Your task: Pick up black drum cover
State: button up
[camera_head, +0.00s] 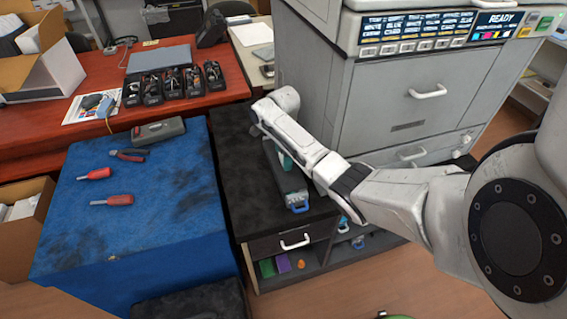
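My arm reaches in from the right over a black cabinet top (243,150). My gripper (284,158) seems to be beneath the arm's far end, mostly hidden by it; whether its fingers are open or shut does not show. A long dark cartridge-like piece with a blue end (297,201) lies on the cabinet top below the arm, partly covered by it. I cannot tell whether this piece has the black drum cover on it or whether the gripper touches it. No separate black drum cover can be made out clearly.
A grey printer (400,95) stands right behind the cabinet. At left, a blue-covered table (150,215) holds red-handled screwdrivers (112,200), pliers (128,155) and a grey case (158,131). Several black items (172,82) line a red-brown desk (110,55). The cabinet's left top is clear.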

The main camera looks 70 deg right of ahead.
jog(key=c, duration=1.1)
